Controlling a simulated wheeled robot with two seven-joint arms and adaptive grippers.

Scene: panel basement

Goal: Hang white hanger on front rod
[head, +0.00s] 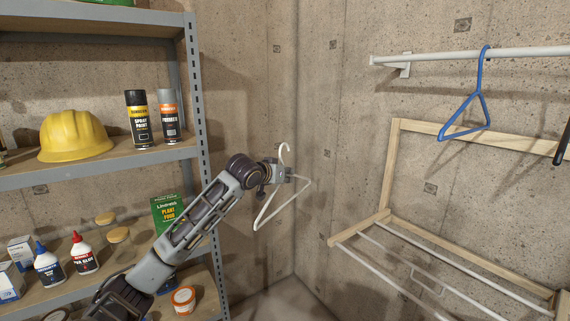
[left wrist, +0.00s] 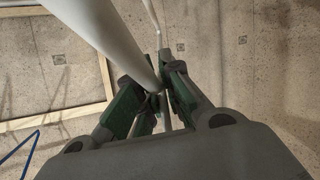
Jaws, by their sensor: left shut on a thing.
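The white hanger (head: 270,217) is held in the air in the middle of the head view, tilted, with its hook (head: 285,150) up. My left gripper (head: 288,177) is shut on its upper part, just below the hook. In the left wrist view the hanger's thick white tube (left wrist: 115,40) runs down between the green-padded fingers (left wrist: 155,98). A white rod (head: 520,52) runs along the wall at upper right, apart from the hanger. Thinner white rods (head: 455,263) lie in a wooden frame below. I cannot tell which is the front rod. My right gripper is out of view.
A blue hanger (head: 478,95) hangs on the upper rod, with a dark item (head: 562,148) at the right edge. The wooden frame (head: 390,165) stands against the wall. A metal shelf (head: 195,90) with bottles, cans and a yellow helmet (head: 75,135) is at left. Open air separates hanger and rods.

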